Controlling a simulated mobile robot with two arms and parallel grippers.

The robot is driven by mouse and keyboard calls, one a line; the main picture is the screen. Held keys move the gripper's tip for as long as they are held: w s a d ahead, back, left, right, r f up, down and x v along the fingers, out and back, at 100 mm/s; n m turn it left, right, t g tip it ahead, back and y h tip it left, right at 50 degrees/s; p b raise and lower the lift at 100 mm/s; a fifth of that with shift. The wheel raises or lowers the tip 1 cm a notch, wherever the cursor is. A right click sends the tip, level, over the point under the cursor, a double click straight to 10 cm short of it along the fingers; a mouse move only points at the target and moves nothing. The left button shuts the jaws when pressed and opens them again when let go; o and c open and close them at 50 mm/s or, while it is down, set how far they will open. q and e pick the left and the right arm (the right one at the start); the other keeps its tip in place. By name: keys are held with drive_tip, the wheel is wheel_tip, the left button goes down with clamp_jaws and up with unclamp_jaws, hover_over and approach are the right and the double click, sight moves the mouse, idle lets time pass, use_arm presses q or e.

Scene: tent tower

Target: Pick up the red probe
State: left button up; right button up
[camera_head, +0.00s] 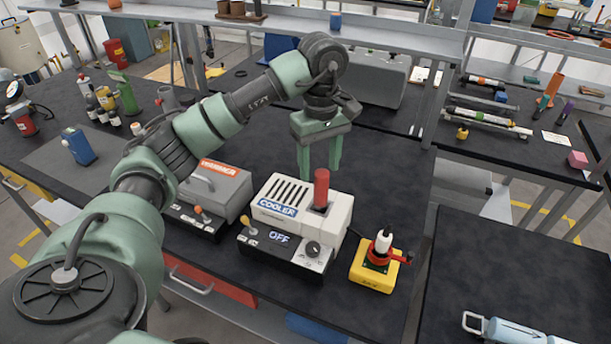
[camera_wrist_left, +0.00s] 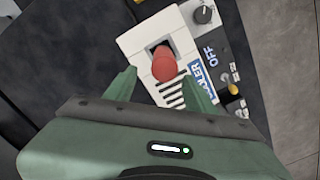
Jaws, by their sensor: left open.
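The red probe (camera_head: 321,188) stands upright in the opening on top of the white cooler (camera_head: 335,222). The cooler's front panel reads OFF. My left gripper (camera_head: 320,172) is open and points down just behind the probe, above the cooler's far side. In the left wrist view the round top of the red probe (camera_wrist_left: 164,66) lies ahead of the open fingers (camera_wrist_left: 160,88), near the middle between them. The fingers do not appear to touch it. The lower part of the probe is hidden inside the cooler. My right gripper is not in view.
A grey case (camera_head: 365,78) lies behind. The black bench top (camera_head: 395,180) is clear behind and right of the cooler.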

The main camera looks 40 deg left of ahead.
sight(321, 191)
use_arm(q)
drive_tip(key=shift+s+d+f+p, duration=0.45)
drive_tip(key=shift+s+d+f, duration=0.15)
drive_tip(key=shift+s+d+f+p, duration=0.15)
drive_tip(key=shift+d+f+p, duration=0.35)
drive_tip(key=shift+f+p, duration=0.35)
drive_tip(key=f, duration=0.2)
drive_tip(key=a+f, duration=0.1)
drive_tip(key=shift+w+p, duration=0.3)
drive_tip(key=shift+p, duration=0.1)
drive_tip(key=shift+f, duration=0.45)
drive_tip(key=shift+r, duration=0.1)
drive_tip(key=shift+d, duration=0.15)
drive_tip(key=shift+c, duration=0.6)
drive_tip(key=c, duration=1)
clamp_jaws()
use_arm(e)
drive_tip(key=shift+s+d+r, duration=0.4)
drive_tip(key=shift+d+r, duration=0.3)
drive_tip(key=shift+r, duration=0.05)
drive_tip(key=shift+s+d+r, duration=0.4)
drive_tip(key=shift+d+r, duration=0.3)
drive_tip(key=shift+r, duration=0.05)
